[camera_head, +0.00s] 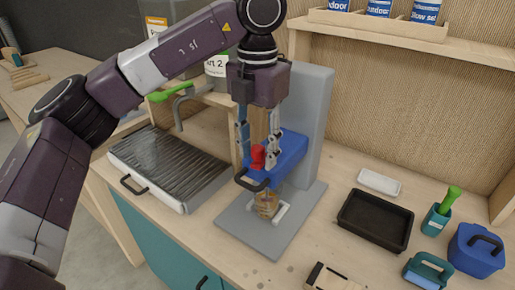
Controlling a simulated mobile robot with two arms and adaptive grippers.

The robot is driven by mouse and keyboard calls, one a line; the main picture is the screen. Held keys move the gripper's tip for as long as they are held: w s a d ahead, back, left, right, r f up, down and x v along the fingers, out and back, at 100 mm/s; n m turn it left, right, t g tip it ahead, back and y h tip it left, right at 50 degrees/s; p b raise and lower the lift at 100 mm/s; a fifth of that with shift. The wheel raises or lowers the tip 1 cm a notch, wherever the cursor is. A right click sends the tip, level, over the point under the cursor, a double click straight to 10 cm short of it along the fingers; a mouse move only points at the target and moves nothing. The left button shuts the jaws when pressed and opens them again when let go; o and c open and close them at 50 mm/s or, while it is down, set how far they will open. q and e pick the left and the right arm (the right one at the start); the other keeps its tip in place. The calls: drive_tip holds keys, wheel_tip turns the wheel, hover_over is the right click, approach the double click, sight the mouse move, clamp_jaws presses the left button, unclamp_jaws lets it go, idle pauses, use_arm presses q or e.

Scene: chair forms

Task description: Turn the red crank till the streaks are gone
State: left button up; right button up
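The red crank (258,157) sits on the blue head (291,152) of a grey stand, near its front left. My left gripper (259,160) points down over it. One finger is on each side of the red part, with no clear gap visible. A clear jar (266,203) with brownish contents stands under the blue head on the grey base (262,242). Some banding shows in it, but it is too small to tell how streaked it is. The crank's arm is partly hidden by the fingers. My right gripper is not in view.
A ribbed drainer tray (165,165) lies left of the stand, with a grey tap (180,108) behind it. A black tray (375,220), white block (379,182), green-handled brush (449,198) and blue container (476,250) stand on the right. A shelf holds cans (379,7) above.

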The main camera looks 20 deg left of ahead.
use_arm(q)
drive_tip(key=shift+r, duration=0.2)
wheel_tip(320, 180, up, 12)
drive_tip(key=shift+f, duration=0.2)
idle(0.4)
